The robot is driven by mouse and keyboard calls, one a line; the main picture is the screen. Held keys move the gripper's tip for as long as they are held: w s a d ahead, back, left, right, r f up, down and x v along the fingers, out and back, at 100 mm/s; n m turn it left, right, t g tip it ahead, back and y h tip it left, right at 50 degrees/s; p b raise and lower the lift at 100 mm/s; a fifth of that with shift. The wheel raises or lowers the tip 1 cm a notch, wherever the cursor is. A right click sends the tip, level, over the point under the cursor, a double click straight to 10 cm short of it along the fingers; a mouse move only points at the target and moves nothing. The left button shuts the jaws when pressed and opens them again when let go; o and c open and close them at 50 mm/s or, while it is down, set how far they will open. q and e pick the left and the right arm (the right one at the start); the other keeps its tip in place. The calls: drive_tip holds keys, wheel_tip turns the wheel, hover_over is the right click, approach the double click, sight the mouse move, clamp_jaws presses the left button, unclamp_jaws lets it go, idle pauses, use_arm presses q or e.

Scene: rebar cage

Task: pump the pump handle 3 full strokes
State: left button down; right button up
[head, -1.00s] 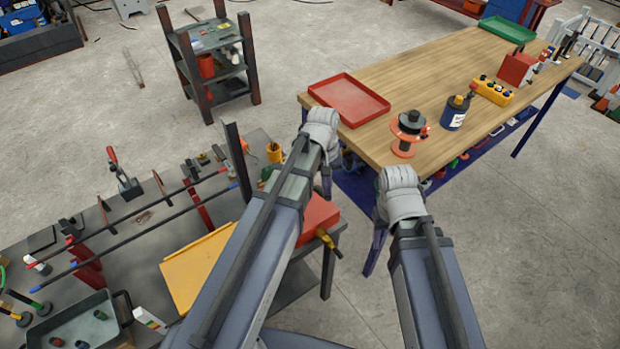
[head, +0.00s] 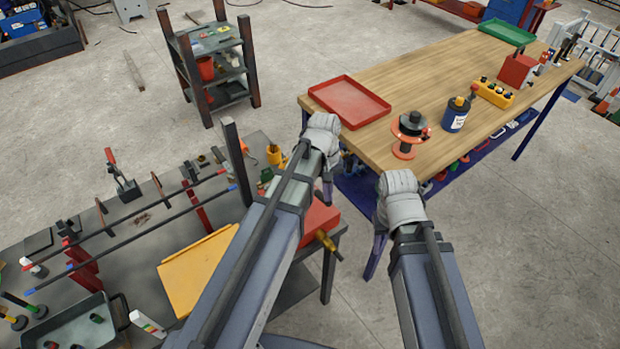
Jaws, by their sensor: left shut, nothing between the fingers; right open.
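I cannot single out a pump handle for certain. A red-gripped lever (head: 109,157) stands up from a dark block on the grey workbench at left, out of contact with either arm. A red box (head: 316,222) with a yellow-brass fitting (head: 327,243) sits at the bench's right end, partly hidden behind my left arm.
The wooden table (head: 440,75) carries a red tray (head: 350,101), an orange spool (head: 404,151), a dark bottle (head: 456,113) and a yellow button box (head: 494,94). The grey bench holds long bars on red supports and a yellow plate (head: 197,270).

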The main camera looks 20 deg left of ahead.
use_arm(q)
drive_tip(key=shift+f+b, duration=0.6)
drive_tip(key=shift+f, duration=0.2)
drive_tip(key=shift+s+d+f+b, duration=0.1)
drive_tip(key=shift+f+b, duration=0.1)
drive_tip(key=shift+b, duration=0.1)
drive_tip(key=shift+r, duration=0.15)
wheel_tip(320, 180, up, 8)
drive_tip(key=w+a+p, duration=0.2)
drive_tip(key=p, duration=0.6)
drive_tip(key=shift+a, duration=0.2)
